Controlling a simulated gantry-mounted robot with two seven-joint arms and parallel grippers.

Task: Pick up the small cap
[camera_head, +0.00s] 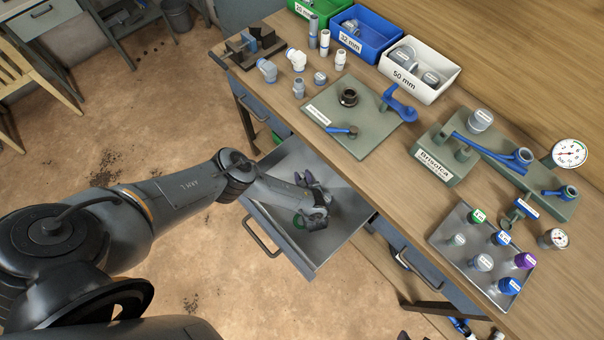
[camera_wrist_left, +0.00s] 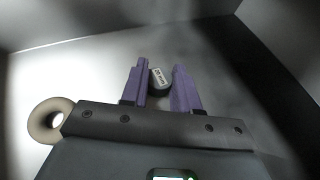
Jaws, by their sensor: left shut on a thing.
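My left gripper (camera_head: 313,188) is down inside the open drawer (camera_head: 349,222). In the left wrist view, its purple fingers (camera_wrist_left: 161,72) are shut on a small dark cap (camera_wrist_left: 160,85) with a pale printed label. The cap sits between the fingers near their tips. In the head view the gripper hides the cap. I cannot tell whether the cap touches the drawer floor. My right gripper is not clearly seen.
A beige ring (camera_wrist_left: 50,119) lies in the drawer beside the gripper. The drawer walls stand close around it, with the workbench edge above. On the bench are a green-grey board (camera_head: 325,105), labelled bins (camera_head: 416,88), a valve manifold (camera_head: 452,168) and a tray (camera_head: 446,240) of coloured caps.

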